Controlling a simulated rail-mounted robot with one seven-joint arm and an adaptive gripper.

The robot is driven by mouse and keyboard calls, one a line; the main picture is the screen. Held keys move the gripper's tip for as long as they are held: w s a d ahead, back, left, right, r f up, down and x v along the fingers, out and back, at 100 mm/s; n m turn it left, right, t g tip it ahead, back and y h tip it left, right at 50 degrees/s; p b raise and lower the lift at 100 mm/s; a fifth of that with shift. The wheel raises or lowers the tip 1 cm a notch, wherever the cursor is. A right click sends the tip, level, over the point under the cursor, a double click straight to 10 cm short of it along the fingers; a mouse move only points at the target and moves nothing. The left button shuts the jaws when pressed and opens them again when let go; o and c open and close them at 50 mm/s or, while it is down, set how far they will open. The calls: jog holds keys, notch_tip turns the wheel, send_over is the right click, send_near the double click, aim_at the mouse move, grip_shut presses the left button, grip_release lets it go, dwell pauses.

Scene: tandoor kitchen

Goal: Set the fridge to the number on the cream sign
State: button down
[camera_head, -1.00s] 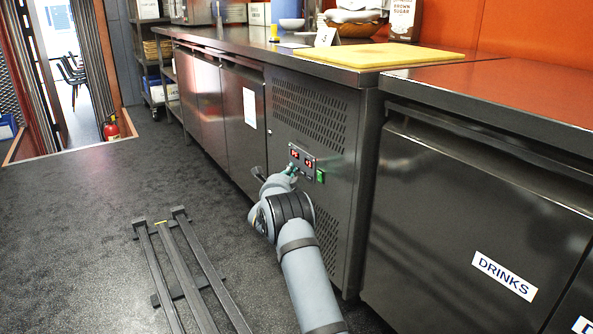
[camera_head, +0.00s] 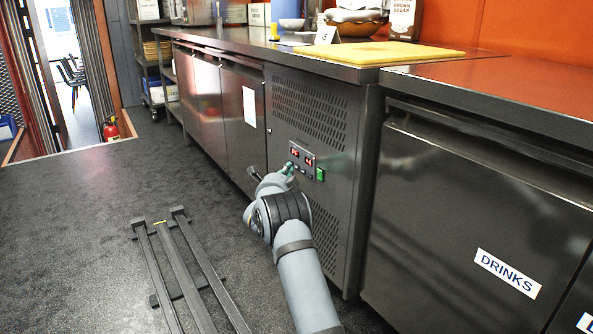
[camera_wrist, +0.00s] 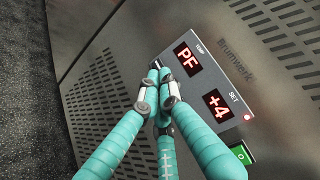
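The fridge control panel (camera_head: 302,158) is on the grey vented front of the steel counter. In the wrist view its TEMP display (camera_wrist: 187,59) reads PF and its SET display (camera_wrist: 215,104) reads +4, both in red. A green switch (camera_wrist: 241,154) sits below them. A small sign (camera_head: 326,35) stands on the counter; its number looks like -5, but it is small. My gripper (camera_wrist: 165,75) has teal fingers with the tips together, empty, just in front of the panel's left side. The tips hide that part, and I cannot tell whether they touch it.
A yellow cutting board (camera_head: 380,54) lies on the counter above the panel. A drawer front labelled DRINKS (camera_head: 507,273) is at the right. A dark metal rack (camera_head: 180,265) lies on the floor left of my arm. The floor farther left is clear.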

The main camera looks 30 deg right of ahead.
jog(key=shift+s+a+b, duration=0.15)
jog(key=shift+a+b, duration=0.45)
jog(key=shift+a, duration=0.65)
jog(key=shift+s+a+b, duration=0.1)
jog(key=shift+a+b, duration=0.45)
jog(key=shift+a, duration=0.7)
jog(key=p, duration=0.2)
jog(key=d+p, duration=0.1)
jog(key=p, duration=0.1)
jog(key=shift+w+d+r, duration=0.15)
jog(key=shift+d+r, duration=0.15)
jog(key=shift+r, duration=0.1)
jog(key=p, duration=0.3)
jog(key=shift+d, duration=0.15)
